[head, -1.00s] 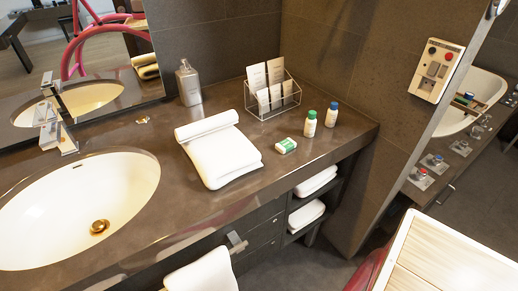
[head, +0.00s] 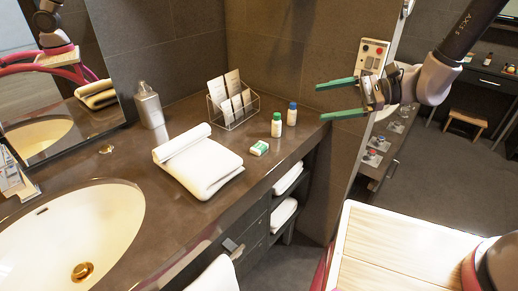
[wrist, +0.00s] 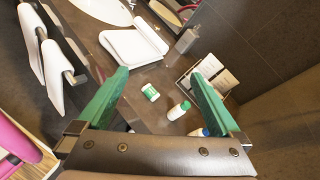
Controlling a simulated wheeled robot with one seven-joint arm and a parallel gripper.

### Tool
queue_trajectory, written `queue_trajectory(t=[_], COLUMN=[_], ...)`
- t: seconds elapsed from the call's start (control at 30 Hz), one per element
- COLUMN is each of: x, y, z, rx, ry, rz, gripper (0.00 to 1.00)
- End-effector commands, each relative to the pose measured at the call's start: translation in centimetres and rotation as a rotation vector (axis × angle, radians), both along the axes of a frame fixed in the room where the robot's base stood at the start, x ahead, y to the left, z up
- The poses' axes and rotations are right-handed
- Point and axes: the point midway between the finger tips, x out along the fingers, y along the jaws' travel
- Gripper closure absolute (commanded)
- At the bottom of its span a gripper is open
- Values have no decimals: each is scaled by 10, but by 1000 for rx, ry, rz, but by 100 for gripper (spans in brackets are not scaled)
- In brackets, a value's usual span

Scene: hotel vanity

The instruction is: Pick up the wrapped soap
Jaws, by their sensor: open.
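The wrapped soap (head: 259,148), a small green and white block, lies on the dark counter just right of the folded white towel, near the front edge. In the wrist view the soap (wrist: 150,92) shows between my two green fingers, some way beyond them. My gripper (head: 326,100) is open and empty. In the head view it hangs in the air to the right of the counter, higher than the soap and well apart from it. In the wrist view my gripper (wrist: 160,78) has its fingers spread wide.
A green-capped bottle (head: 276,125) and a blue-capped bottle (head: 292,114) stand right of the soap. The folded towel (head: 200,162) lies to the left, beside the sink (head: 75,235). A wall panel (head: 373,54) is behind my gripper.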

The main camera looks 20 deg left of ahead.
Motion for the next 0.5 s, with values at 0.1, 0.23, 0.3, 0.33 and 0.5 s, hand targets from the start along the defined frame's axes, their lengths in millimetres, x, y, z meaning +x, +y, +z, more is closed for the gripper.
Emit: queue_trajectory(t=[0.1,0.23,0.3,0.33,0.5], x=[1,2,0,-1,-6], y=[29,52,60,62,69], z=[-48,-99,-125,-135,-177], rx=[59,90,93,93,81], ry=[160,297,354,376,451], rz=[-101,-228,-294,-319,-423], gripper=[0,0,0,0,0])
